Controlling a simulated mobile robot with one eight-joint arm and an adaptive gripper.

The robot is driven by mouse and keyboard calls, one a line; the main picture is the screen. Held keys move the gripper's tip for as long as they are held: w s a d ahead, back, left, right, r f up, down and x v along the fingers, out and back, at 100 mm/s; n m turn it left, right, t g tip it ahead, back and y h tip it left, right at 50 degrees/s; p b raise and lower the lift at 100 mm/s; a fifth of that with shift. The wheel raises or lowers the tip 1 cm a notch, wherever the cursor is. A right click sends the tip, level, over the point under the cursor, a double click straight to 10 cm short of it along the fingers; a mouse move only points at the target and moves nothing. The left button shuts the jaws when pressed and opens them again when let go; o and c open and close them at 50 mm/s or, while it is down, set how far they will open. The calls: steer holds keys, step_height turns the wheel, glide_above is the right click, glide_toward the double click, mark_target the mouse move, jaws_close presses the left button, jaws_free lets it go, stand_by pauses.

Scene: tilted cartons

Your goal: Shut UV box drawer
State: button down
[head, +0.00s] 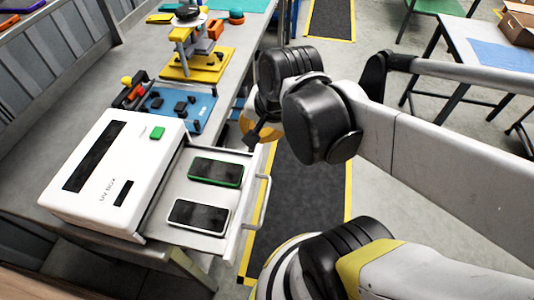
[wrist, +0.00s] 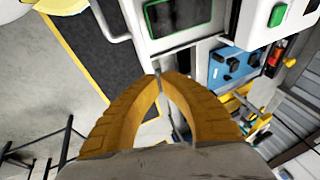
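The white UV box (head: 105,165) sits on the bench at left, with a dark window and a green button (head: 157,133). Its drawer (head: 185,188) is pulled out to the right. A green-edged phone (head: 215,172) and a white-edged phone (head: 199,215) lie in it. The drawer's handle (head: 264,190) is on its right end and also shows in the wrist view (wrist: 110,28). My gripper (wrist: 159,80) has its yellow fingertips together, with nothing visible between them. It is apart from the handle, beyond the drawer's far corner; in the head view my wrist partly hides it.
A blue tray (head: 182,108) with dark parts and a yellow stand (head: 200,65) are on the bench behind the box. A black floor mat with yellow edges (head: 290,200) lies right of the bench. Another table (head: 480,40) is at upper right.

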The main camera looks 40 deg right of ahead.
steer(key=s+d+f+m+g+y+p, duration=0.3)
steer(key=d+m, duration=0.6)
steer(key=m, duration=0.8)
steer(key=w+a+f+b, duration=0.2)
steer(key=f+b, duration=0.1)
steer(key=f, duration=0.1)
steer(key=w+a+f+h+b, duration=0.1)
steer(key=w+a+f+b, duration=0.1)
steer(key=f, duration=0.3)
steer(key=shift+b, duration=0.55)
steer(key=w+a, duration=0.4)
steer(key=w, duration=0.1)
steer(key=w+a, duration=0.5)
steer(key=w+a+b, duration=0.1)
steer(key=w+a, duration=0.3)
steer(key=w, duration=0.2)
steer(key=shift+a, duration=0.35)
steer(key=shift+s+r, duration=0.1)
